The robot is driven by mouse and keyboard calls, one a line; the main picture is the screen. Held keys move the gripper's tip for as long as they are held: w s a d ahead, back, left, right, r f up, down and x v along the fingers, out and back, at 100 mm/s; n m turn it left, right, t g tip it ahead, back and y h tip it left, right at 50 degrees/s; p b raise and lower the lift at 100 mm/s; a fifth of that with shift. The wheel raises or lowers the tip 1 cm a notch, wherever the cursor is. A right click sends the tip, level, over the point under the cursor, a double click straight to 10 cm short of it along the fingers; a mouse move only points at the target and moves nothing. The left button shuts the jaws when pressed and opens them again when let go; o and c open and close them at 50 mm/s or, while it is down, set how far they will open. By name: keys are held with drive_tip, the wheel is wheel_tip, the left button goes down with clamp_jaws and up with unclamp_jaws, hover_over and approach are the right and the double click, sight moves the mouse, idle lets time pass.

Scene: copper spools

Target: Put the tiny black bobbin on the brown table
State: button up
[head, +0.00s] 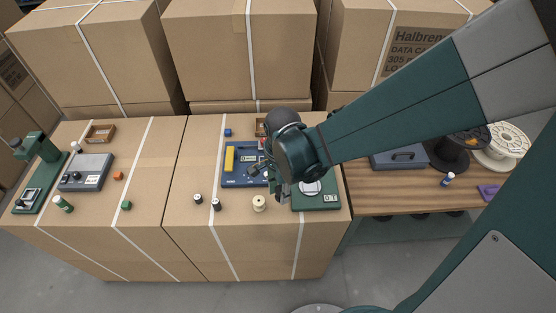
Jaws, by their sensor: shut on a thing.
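My gripper (272,186) points down over the cardboard-box surface, beside the green scale. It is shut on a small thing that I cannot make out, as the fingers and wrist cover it. Two tiny dark bobbins with pale parts, one at left (197,198) and one at right (216,204), stand on the cardboard left of my gripper. A cream spool (259,203) stands just below and left of it. The brown table (400,201) is at the right, with a wood-grain top, partly behind my arm.
A blue tray (236,179) and a green scale (325,201) lie close to my gripper. On the brown table are a grey-blue case (398,158), a black spool (447,157), a white spool (504,142), a small bottle (447,180) and a purple item (489,192). Its front left is clear.

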sight(281, 206)
drive_tip(key=shift+f, duration=0.9)
drive_tip(key=shift+f, duration=0.15)
drive_tip(key=shift+f+b, duration=0.7)
drive_tip(key=shift+f, duration=1.2)
drive_tip(key=shift+f, duration=0.25)
drive_tip(key=o, duration=0.8)
drive_tip(key=shift+r, duration=0.1)
drive_tip(key=shift+r, duration=0.1)
drive_tip(key=shift+r+p, duration=1.5)
drive_tip(key=shift+r, duration=4.55)
